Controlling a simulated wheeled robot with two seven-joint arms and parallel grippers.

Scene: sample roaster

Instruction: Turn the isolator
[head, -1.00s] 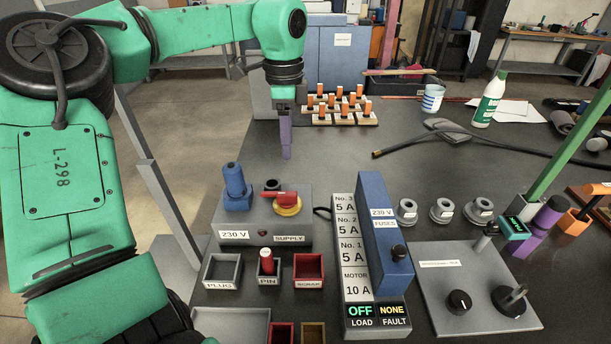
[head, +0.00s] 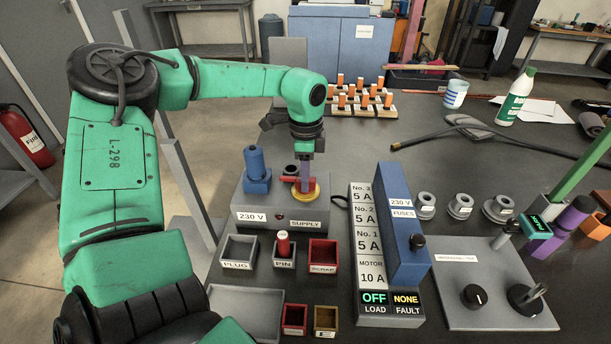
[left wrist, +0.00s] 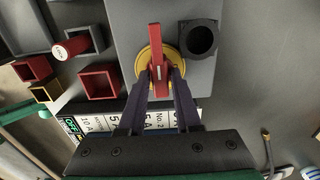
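The isolator is a red handle on a yellow disc (head: 304,190) on top of the grey supply box (head: 262,213). In the left wrist view the red handle (left wrist: 156,50) runs up and down the picture over the yellow disc. My left gripper (head: 304,186) reaches down onto the handle from above. In the left wrist view its two dark purple fingers (left wrist: 163,76) straddle the near part of the handle, one on each side, and look slightly apart from it. Contact is hard to judge. My right gripper is not in view.
A blue plug (head: 256,170) stands left of the isolator, with a black round socket (left wrist: 198,38) close by. Small bins (head: 238,252) and a red pin (head: 283,244) lie in front. The blue fuse block (head: 402,220) is on the right. Orange-topped pieces (head: 362,100) stand behind.

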